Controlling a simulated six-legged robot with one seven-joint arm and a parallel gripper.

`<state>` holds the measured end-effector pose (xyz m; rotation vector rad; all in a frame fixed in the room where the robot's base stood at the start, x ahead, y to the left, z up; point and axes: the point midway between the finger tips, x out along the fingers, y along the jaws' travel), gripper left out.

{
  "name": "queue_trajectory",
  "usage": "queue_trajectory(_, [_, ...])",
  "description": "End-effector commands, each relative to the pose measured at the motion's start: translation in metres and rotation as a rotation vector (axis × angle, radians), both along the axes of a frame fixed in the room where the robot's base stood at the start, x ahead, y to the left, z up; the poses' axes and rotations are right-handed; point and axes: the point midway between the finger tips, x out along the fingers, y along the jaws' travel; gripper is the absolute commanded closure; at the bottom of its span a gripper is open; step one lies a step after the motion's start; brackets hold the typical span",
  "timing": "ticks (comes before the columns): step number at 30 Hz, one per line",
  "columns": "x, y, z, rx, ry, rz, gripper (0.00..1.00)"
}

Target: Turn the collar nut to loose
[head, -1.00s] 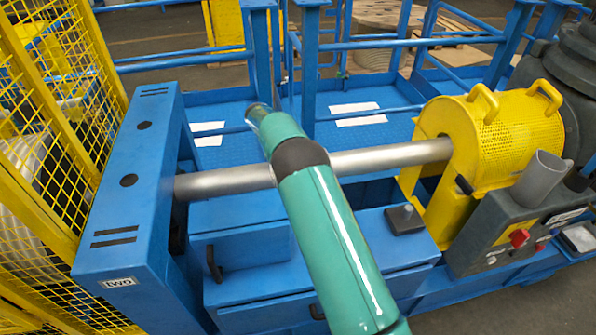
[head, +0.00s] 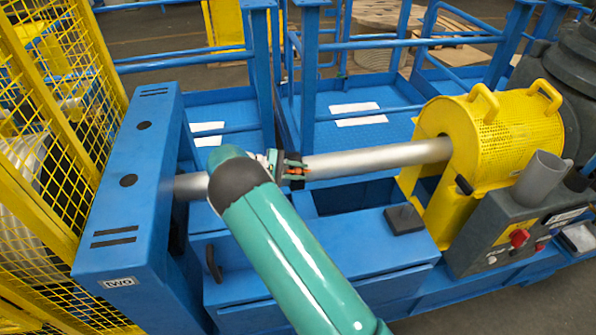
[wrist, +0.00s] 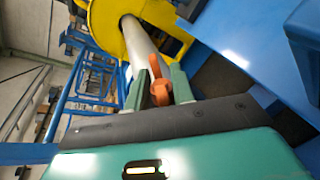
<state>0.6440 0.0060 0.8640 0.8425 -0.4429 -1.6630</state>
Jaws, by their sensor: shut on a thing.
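The collar nut shows as an orange part in the wrist view (wrist: 159,92), with a second orange piece rising just beyond it. My gripper (wrist: 157,78) has its two green fingers on either side of the orange part and is shut on it. In the head view, my gripper (head: 293,170) is at the silver shaft (head: 380,157), left of its middle, and only a little orange shows between the dark fingers. The nut is mostly hidden by the fingers. Its turn angle cannot be read.
The shaft runs from the blue housing (head: 128,200) at left to the yellow perforated guard (head: 510,130) at right. A control box with a red knob (head: 519,237) stands below the guard. Blue railings (head: 400,42) lie behind. A small dark block (head: 404,218) sits below the shaft.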

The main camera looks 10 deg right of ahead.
Motion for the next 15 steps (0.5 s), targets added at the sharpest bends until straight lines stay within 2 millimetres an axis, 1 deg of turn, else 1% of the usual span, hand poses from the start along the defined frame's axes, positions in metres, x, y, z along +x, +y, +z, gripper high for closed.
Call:
queue_trajectory(1, [0.0009, 0.0018, -0.0025, -0.007, 0.000, 0.018, 0.99])
queue_trajectory(5, [0.0011, 0.0009, -0.0026, -0.024, 0.000, 0.037, 0.99])
queue_trajectory(15, [0.0014, 0.0011, -0.0029, -0.031, 0.000, 0.046, 0.99])
